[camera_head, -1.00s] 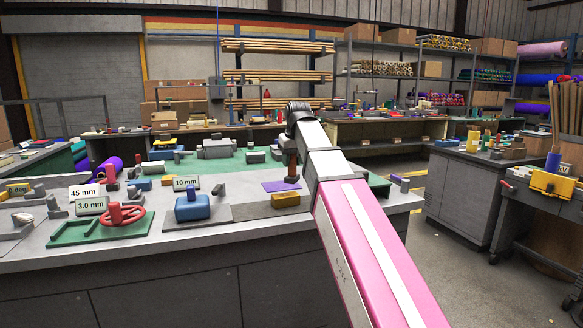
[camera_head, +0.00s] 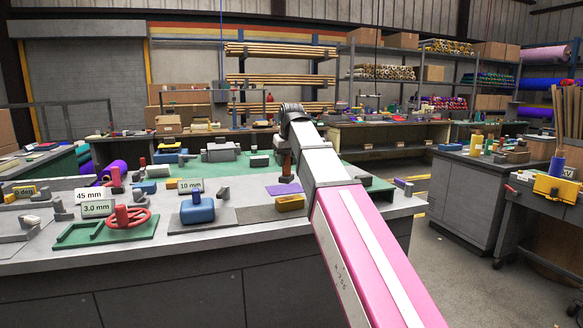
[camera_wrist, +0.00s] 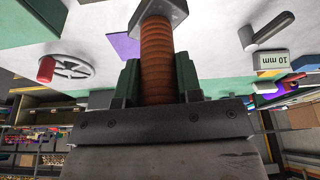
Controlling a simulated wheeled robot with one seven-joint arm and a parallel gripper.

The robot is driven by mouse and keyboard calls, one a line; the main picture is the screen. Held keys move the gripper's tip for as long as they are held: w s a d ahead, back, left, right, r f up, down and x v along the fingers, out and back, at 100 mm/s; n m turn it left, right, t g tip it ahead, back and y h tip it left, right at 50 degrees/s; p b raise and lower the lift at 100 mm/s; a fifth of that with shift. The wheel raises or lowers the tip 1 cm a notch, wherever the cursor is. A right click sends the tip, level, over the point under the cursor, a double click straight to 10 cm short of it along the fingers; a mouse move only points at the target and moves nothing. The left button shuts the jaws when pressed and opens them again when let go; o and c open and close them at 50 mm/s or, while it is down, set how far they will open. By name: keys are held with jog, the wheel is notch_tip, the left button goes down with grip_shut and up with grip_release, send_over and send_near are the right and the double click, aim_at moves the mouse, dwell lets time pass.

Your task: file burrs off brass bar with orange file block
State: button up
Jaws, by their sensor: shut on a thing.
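My gripper (camera_wrist: 157,92) is shut on a ribbed orange-brown grip with a grey angular end, taken to be the orange file block (camera_wrist: 157,45). The two dark green fingers stand on either side of the grip. In the head view the block (camera_head: 287,165) hangs upright below my wrist, over the bench. A small yellow block (camera_head: 290,203) lies on the bench just below it in the picture. I cannot tell whether this is the brass bar, and no burrs can be made out.
A purple sheet (camera_head: 284,189) lies close by on the bench (camera_head: 240,240). A blue tank-shaped part (camera_head: 197,208) on a grey plate and a red handwheel (camera_head: 128,217) on a green frame stand to the left. Signs read 10 mm, 45 mm and 3.0 mm.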

aim_at(281, 178)
jog(key=shift+w+a, duration=0.15)
jog(key=shift+a, duration=0.05)
jog(key=shift+f, duration=0.1)
jog(key=shift+f, duration=2.3)
jog(key=shift+f, duration=0.6)
jog(key=shift+s+a+r, duration=0.1)
jog(key=shift+s+a, duration=0.25)
jog(key=shift+s, duration=0.55)
jog(key=shift+s+a, duration=0.35)
jog(key=shift+s, duration=0.5)
jog(key=shift+w, duration=0.15)
jog(key=shift+w+d, duration=0.4)
jog(key=shift+w, duration=0.4)
jog(key=shift+w+d, duration=0.35)
jog(key=shift+w, duration=0.4)
